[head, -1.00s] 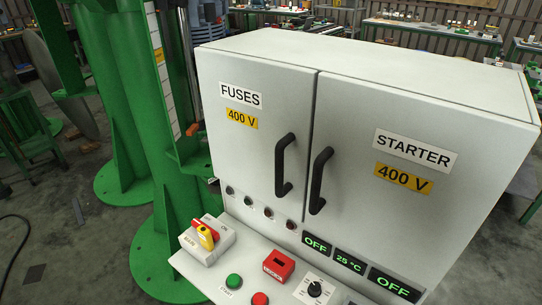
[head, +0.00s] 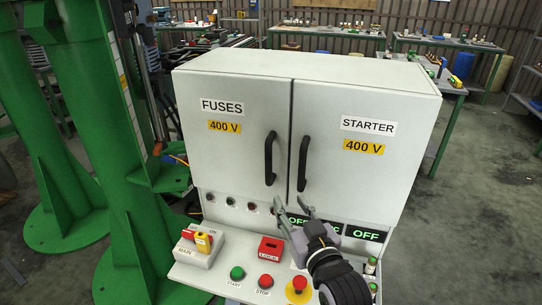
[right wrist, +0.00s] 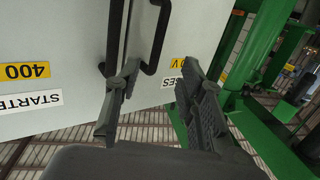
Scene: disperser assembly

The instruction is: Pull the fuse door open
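The fuse door (head: 232,150), labelled FUSES 400 V, is the closed left door of the grey cabinet. Its black bar handle (head: 269,158) stands upright near the middle seam. My right gripper (head: 294,204) is open and empty, just below the door handles in the head view, fingers pointing up toward them. In the right wrist view, the fuse door handle (right wrist: 160,35) appears between the two spread fingertips (right wrist: 162,70). I cannot tell how far in front of the fingertips it is. My left gripper is not in view.
The closed STARTER door (head: 350,165) and its handle (head: 303,163) are close beside the fuse handle. Below is a control panel with a main switch (head: 202,240), a red lock box (head: 270,249) and buttons. A green column (head: 75,110) stands at the left.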

